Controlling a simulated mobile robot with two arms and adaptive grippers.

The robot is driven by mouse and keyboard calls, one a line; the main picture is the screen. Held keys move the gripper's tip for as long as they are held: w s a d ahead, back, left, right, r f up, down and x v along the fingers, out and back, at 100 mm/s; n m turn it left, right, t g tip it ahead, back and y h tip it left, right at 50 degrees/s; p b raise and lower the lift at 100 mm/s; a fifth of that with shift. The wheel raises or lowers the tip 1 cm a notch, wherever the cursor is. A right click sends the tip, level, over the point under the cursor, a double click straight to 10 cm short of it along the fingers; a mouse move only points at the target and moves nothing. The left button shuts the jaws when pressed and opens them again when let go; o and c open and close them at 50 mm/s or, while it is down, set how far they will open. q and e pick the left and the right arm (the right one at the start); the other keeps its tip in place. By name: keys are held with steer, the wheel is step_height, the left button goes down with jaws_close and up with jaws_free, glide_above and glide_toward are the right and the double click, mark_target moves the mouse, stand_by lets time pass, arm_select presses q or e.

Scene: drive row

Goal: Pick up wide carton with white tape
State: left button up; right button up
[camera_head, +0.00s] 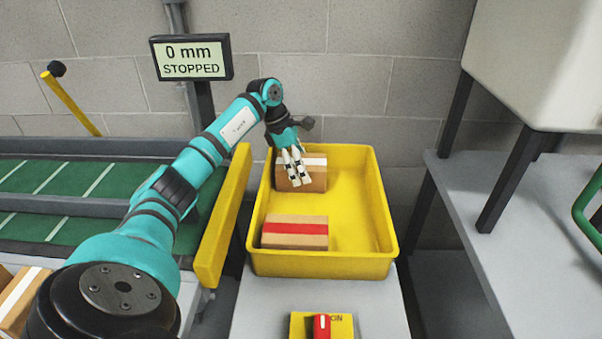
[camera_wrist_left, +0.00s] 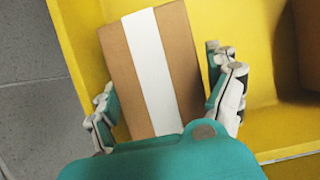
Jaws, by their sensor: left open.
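A brown carton with a white tape band (camera_head: 316,178) sits at the back left inside the yellow tote (camera_head: 380,215). In the left wrist view the same carton (camera_wrist_left: 122,55) lies between my fingers, its tape running lengthwise. My left gripper (camera_head: 293,182) is open, its fingers in front of and over the carton in the head view. In the left wrist view the gripper (camera_wrist_left: 168,90) has one finger on each side; I cannot tell whether they touch it. My right gripper is not in view.
A carton with red tape (camera_head: 295,228) lies at the tote's front left. Another white-taped carton (camera_head: 18,298) is cut off at the lower left. A green conveyor (camera_head: 60,185), a yellow rail (camera_head: 225,220) and a grey table (camera_head: 500,215) flank the tote. The display (camera_head: 191,58) reads "0 mm STOPPED".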

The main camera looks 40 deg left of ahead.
arm_select(q)
steer(key=shift+f, duration=0.1)
steer(key=c, duration=1.3)
